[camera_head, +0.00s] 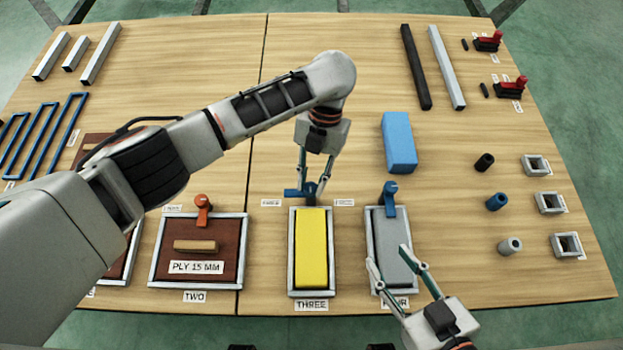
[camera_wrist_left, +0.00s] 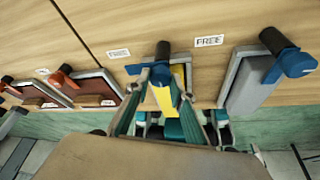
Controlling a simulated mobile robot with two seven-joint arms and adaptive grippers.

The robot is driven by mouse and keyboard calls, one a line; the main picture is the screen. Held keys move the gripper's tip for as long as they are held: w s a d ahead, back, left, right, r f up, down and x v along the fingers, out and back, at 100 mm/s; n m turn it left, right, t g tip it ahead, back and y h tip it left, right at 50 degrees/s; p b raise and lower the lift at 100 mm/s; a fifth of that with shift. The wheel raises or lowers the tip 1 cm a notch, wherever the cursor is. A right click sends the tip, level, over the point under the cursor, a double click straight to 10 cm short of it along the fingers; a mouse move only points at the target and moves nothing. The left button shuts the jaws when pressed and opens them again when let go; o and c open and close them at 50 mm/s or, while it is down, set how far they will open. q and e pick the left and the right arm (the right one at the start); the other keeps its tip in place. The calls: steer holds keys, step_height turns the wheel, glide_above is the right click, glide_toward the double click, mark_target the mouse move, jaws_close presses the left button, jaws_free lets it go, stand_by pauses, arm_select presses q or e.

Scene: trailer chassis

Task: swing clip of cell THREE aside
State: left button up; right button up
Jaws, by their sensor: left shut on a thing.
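Cell THREE is a grey-framed tray (camera_head: 291,266) with a yellow panel (camera_head: 311,250) in it; the panel also shows in the left wrist view (camera_wrist_left: 181,77). Its blue clip (camera_head: 293,192) is at the tray's far edge, its blue arm showing to the left, off the yellow panel. The clip also shows in the left wrist view (camera_wrist_left: 160,73), partly hidden by the fingers. My left gripper (camera_head: 312,190) is shut on this clip from above. My right gripper (camera_head: 387,255) has its fingers apart and empty over cell FOUR.
Cell FOUR's blue clip (camera_head: 390,198) points over its grey panel (camera_head: 391,235). Cell TWO (camera_head: 151,262) has an orange clip (camera_head: 203,208). A blue block (camera_head: 399,143) stands behind cell FOUR. Small white labels flank clip THREE; the right one, FREE (camera_wrist_left: 209,41), is readable in the wrist view.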

arm_select(q)
steer(key=shift+s+f, duration=0.15)
steer(key=shift+f, duration=0.05)
steer(key=o, duration=1.1)
steer(key=shift+r, duration=0.1)
steer(key=shift+r, duration=0.1)
steer(key=v, duration=1.2)
